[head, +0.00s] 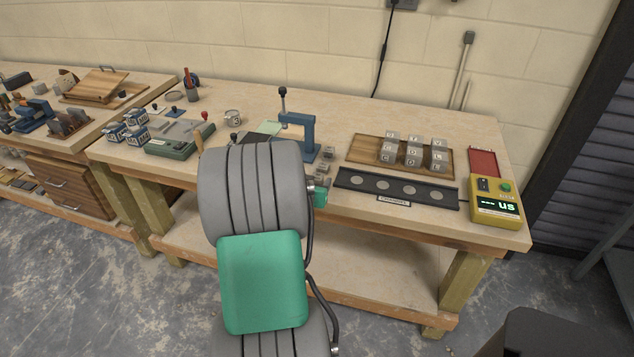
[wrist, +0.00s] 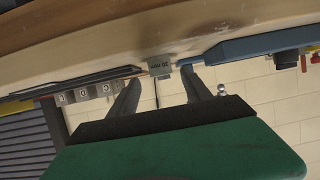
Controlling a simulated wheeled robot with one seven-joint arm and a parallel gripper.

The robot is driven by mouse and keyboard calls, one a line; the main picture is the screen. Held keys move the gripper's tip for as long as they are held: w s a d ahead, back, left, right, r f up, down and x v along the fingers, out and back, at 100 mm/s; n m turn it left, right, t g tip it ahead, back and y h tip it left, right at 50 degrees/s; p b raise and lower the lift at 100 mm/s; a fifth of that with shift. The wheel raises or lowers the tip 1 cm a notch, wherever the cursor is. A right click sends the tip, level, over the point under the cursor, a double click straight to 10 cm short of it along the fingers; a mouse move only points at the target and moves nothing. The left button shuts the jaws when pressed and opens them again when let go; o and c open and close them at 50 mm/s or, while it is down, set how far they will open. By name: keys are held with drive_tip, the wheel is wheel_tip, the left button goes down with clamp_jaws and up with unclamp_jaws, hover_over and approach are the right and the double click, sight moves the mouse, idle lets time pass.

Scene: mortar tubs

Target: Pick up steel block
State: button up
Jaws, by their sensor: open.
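A small grey steel block (wrist: 160,67) with dark lettering shows in the wrist view on the bench top, just ahead of and between my fingertips. My gripper (wrist: 161,77) is open, with one dark finger on each side of the block and a visible gap on both sides. In the head view my arm hides most of the gripper. Small grey pieces (head: 323,170) show just right of my arm there, near the foot of the blue press; I cannot tell which is the block in the wrist view.
The blue press (head: 306,135) stands close behind my arm. To the right are a black strip with round discs (head: 355,181), a wooden board (head: 367,148) with several lettered grey cubes, a red pad (head: 483,162) and a yellow meter (head: 496,204). A green device (head: 180,139) sits left.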

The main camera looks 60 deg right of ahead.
sight(317, 176)
drive_tip(key=x, duration=0.4)
drive_tip(key=shift+w+d+f+p, duration=0.15)
drive_tip(key=shift+d+p, duration=0.1)
drive_tip(key=shift+p, duration=0.05)
drive_tip(key=shift+a, duration=0.1)
clamp_jaws()
idle(0.4)
